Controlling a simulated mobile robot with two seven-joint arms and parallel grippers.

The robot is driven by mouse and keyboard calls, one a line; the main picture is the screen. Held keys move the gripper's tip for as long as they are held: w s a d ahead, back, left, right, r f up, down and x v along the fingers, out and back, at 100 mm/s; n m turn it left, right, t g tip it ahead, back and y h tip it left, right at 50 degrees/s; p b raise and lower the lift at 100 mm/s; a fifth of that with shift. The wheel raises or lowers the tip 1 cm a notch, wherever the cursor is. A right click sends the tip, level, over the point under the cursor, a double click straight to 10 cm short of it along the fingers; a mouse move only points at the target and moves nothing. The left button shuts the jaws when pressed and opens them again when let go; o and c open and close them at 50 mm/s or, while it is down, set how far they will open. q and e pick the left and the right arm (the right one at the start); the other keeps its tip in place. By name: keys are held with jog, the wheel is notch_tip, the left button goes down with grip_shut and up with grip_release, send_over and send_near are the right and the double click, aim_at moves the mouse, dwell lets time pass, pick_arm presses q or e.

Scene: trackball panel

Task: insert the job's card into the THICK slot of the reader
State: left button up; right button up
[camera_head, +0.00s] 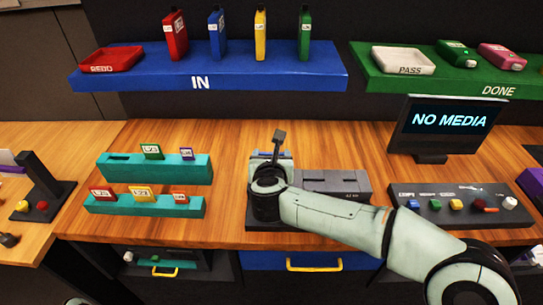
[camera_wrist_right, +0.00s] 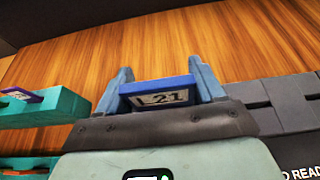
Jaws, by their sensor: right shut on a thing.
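My right gripper (camera_wrist_right: 160,74) is shut on a blue-edged card (camera_wrist_right: 160,92), whose white label appears to read L21. The card lies between the two blue-grey fingers. In the head view the right gripper (camera_head: 270,156) is over the middle of the table beside the grey reader (camera_head: 336,182), and I cannot make out the card there. The reader also shows at the right of the wrist view (camera_wrist_right: 285,103). My arm and gripper hide part of the reader, and I cannot tell which slot is the thick one. My left gripper is not in view.
Teal racks (camera_head: 118,168) (camera_head: 100,207) with several labelled cards stand at the left. A dark panel (camera_head: 455,215) with coloured controls is at the right. A monitor (camera_head: 445,125) reads NO MEDIA. A blue IN shelf (camera_head: 270,78) and a green DONE shelf (camera_head: 450,87) are behind.

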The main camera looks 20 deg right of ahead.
jog(key=shift+b, duration=0.4)
dwell(1.4)
jog(key=shift+f+b, duration=0.85)
jog(key=shift+f, duration=0.05)
